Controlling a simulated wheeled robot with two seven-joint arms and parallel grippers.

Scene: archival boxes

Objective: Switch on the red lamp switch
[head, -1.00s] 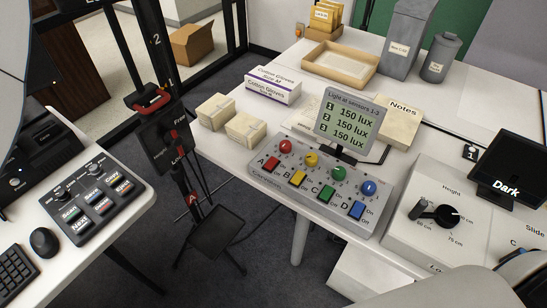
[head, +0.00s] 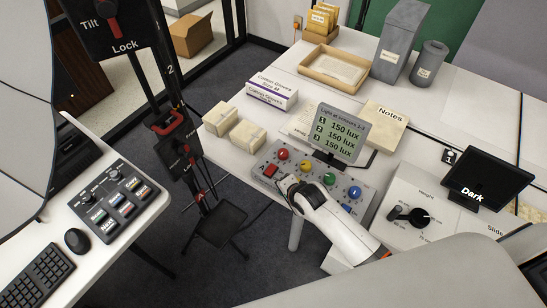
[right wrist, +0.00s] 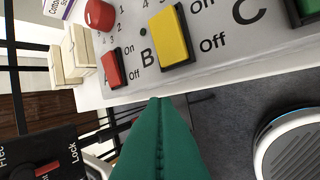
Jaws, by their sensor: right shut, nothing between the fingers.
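The red lamp switch (head: 270,170), marked A, sits at the left end of the grey control panel (head: 360,208). It also shows in the right wrist view (right wrist: 112,69), with On and Off printed beside it; which way it is tilted I cannot tell. My right gripper (head: 285,186) is over the panel's front left part, close to the red switch, and hides the yellow switch in the head view. In the right wrist view its green fingers (right wrist: 158,101) are shut and empty, below the red switch and the yellow switch (right wrist: 169,36), apart from both. My left gripper is not in view.
A red knob (head: 283,154) sits behind the red switch. The light display (head: 338,134) stands behind the panel and reads 150 lux on three lines. Cartons (head: 221,118) lie to the left. A black stand (head: 190,165) with levers rises left of the table.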

